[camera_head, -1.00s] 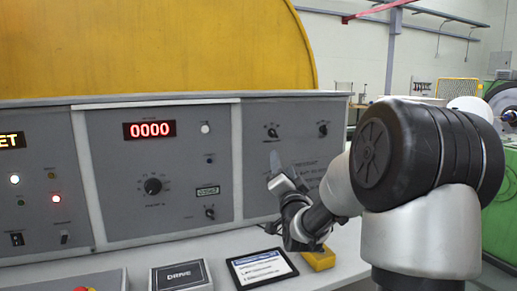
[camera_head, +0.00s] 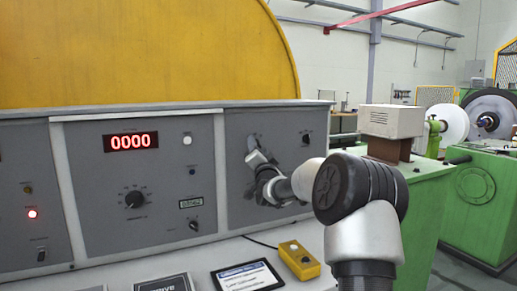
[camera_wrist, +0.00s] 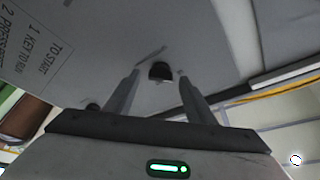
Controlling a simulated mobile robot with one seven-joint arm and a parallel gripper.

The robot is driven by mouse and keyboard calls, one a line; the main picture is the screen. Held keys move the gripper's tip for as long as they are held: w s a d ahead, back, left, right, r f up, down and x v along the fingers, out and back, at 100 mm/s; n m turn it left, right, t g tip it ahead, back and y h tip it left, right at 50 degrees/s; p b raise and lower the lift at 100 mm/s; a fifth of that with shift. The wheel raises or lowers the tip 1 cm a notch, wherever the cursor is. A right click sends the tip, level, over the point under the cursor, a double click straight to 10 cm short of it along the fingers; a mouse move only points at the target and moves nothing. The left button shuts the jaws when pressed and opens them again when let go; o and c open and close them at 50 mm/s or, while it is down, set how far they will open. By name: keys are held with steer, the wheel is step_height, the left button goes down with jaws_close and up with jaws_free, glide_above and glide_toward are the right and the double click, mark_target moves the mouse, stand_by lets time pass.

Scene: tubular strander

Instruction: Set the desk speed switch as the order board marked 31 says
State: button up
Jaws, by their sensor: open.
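My gripper (camera_head: 252,146) is raised against the upper left of the desk's right grey panel (camera_head: 290,188). It is open and empty. In the wrist view a small dark knob (camera_wrist: 160,71) sits between the open fingertips (camera_wrist: 159,74); I cannot tell whether they touch it. The gripper mostly hides this knob in the head view. Another dark knob (camera_head: 306,138) is at the panel's upper right. The middle panel has a larger dial knob (camera_head: 134,199) and a smaller one (camera_head: 194,225). The labels are too small to read. I see no board clearly marked 31.
A red display (camera_head: 131,142) reads 0000. On the desk top lie a tablet with text (camera_head: 247,276) and a yellow box with buttons (camera_head: 298,260). Printed start instructions (camera_wrist: 33,42) show in the wrist view. Green machinery (camera_head: 420,190) stands to the right.

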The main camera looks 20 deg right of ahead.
steer(key=shift+w+r, duration=0.1)
steer(key=shift+w, duration=0.05)
steer(key=c, duration=1)
steer(key=shift+c, duration=0.2)
